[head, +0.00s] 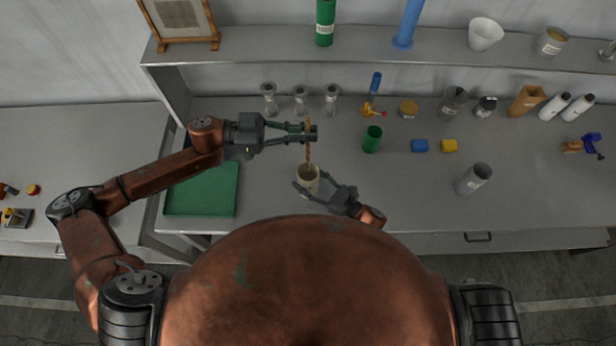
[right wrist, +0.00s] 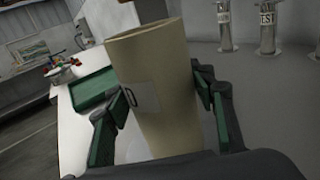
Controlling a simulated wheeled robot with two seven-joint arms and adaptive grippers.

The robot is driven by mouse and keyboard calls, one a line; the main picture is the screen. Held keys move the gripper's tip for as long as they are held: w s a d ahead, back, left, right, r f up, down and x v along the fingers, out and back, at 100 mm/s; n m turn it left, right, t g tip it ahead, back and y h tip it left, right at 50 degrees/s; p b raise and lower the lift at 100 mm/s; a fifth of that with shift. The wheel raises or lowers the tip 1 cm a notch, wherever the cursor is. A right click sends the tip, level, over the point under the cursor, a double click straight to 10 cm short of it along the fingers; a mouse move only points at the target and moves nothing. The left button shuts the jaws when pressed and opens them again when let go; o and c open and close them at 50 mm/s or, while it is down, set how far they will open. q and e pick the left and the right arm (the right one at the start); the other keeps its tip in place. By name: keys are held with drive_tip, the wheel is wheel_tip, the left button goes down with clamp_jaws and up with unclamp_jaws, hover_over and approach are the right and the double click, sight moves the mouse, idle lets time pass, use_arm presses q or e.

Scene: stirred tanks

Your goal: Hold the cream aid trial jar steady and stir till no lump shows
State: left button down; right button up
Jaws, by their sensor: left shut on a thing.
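The cream jar (head: 308,186) stands upright near the bench's front edge; its mouth looks dark inside. It fills the middle of the right wrist view (right wrist: 160,85), with a pale label on its side. Any lumps are too small to tell.
A green tray (head: 203,206) lies left of the jar. Glass vessels (head: 300,99) line the back under the shelf (head: 360,55).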

drive_tip(key=o, duration=0.4)
drive_tip(key=v, duration=1.2)
drive_tip(key=shift+a, duration=0.1)
